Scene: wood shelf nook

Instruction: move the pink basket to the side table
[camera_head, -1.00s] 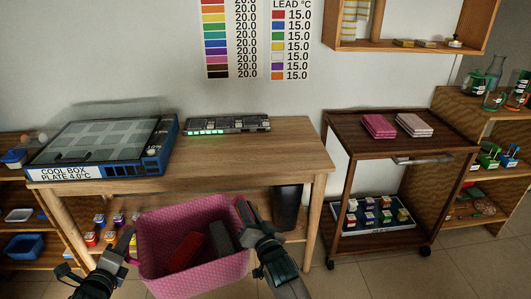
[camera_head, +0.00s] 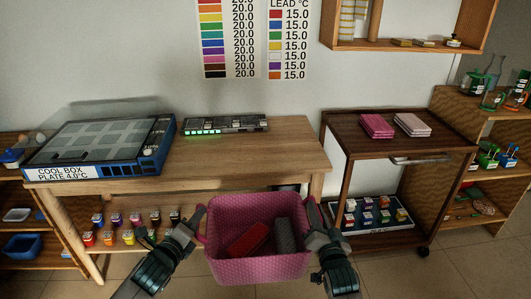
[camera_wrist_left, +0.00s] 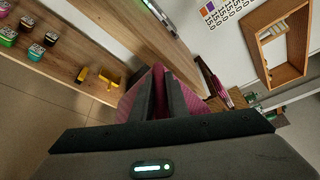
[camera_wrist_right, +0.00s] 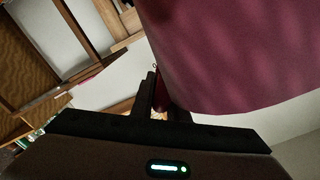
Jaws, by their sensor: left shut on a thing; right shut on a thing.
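The pink basket (camera_head: 258,272) hangs between my two grippers in the head view, in front of the wooden table, with a red item (camera_head: 250,240) and a dark grey item (camera_head: 285,236) inside. My left gripper (camera_head: 201,224) is shut on its left side. My right gripper (camera_head: 308,216) is shut on its right side. In the left wrist view the fingers (camera_wrist_left: 158,95) close on a pink part. In the right wrist view the basket wall (camera_wrist_right: 235,55) fills the upper right. Which table is the side table is unclear; a dark wooden trolley (camera_head: 345,130) stands to the right.
The wooden table (camera_head: 250,165) carries a blue cool box (camera_head: 100,150) and a rack device (camera_head: 226,125); its front right is bare. Several small coloured jars (camera_head: 120,222) sit on the table's lower shelf.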

